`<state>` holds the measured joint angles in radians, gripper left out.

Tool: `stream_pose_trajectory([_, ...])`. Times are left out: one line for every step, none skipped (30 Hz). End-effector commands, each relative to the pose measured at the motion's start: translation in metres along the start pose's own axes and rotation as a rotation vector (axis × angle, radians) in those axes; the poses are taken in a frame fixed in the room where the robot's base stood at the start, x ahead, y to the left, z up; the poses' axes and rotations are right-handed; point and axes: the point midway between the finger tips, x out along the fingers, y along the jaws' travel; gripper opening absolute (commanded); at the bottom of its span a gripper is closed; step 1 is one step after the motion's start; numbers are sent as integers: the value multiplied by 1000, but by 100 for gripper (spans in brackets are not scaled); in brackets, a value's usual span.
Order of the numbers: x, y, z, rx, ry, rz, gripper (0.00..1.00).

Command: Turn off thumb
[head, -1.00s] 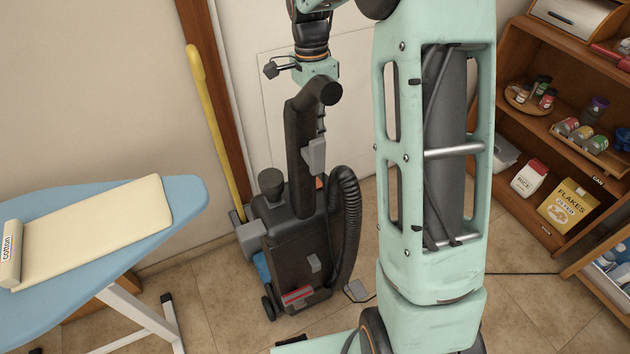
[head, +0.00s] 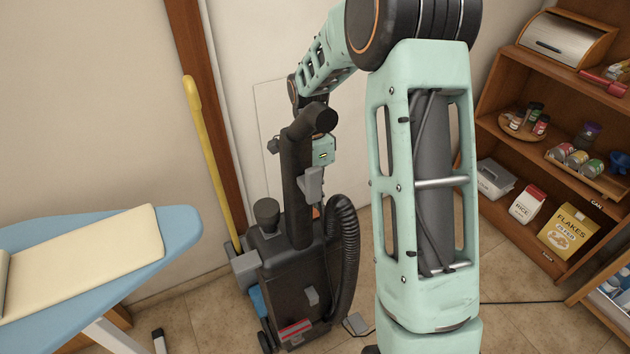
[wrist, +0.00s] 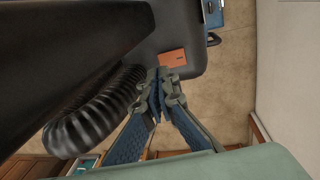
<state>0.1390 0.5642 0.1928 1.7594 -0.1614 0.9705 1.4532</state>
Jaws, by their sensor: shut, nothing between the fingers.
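A black upright vacuum cleaner (head: 290,275) stands on the tiled floor near the back wall. It has a grey switch-like piece (head: 311,184) on its handle column and a ribbed hose (head: 343,265) on its right side. In the wrist view its dark body fills the upper left, with the hose (wrist: 98,118) beside my gripper. My gripper (wrist: 163,82) is shut and empty. Its tips are close to an orange patch (wrist: 173,58) on the dark body; I cannot tell whether they touch. In the head view the fingers are hidden behind the handle column. No part marked "thumb" is readable.
An ironing board (head: 180,235) stands at the left. A yellow-handled tool (head: 207,140) leans by the wooden post. A wooden shelf (head: 500,80) with jars and boxes, including a flakes box (head: 567,232), is at the right.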

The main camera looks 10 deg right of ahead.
Motion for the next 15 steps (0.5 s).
stream_pose_trajectory([11,0,0,0,-2,2,0])
stream_pose_trajectory([15,0,0,0,-2,2,0])
stream_pose_trajectory([20,0,0,-1,-2,1,0])
stream_pose_trajectory([24,0,0,-1,-1,1,0])
stream_pose_trajectory([27,0,0,-1,-1,2,0])
stream_pose_trajectory([30,0,0,0,-1,2,0])
stream_pose_trajectory([32,0,0,0,-1,1,0])
stream_pose_trajectory([34,0,0,0,-1,0,0])
stream_pose_trajectory([35,0,0,1,-1,-1,0])
stream_pose_trajectory([36,0,0,1,0,-1,0])
stream_pose_trajectory([36,0,0,0,0,-1,0])
stream_pose_trajectory([37,0,0,0,0,-1,0])
stream_pose_trajectory([37,0,0,0,0,-1,0])
stream_pose_trajectory([37,0,0,0,0,-1,0])
stream_pose_trajectory([37,0,0,0,0,-1,0])
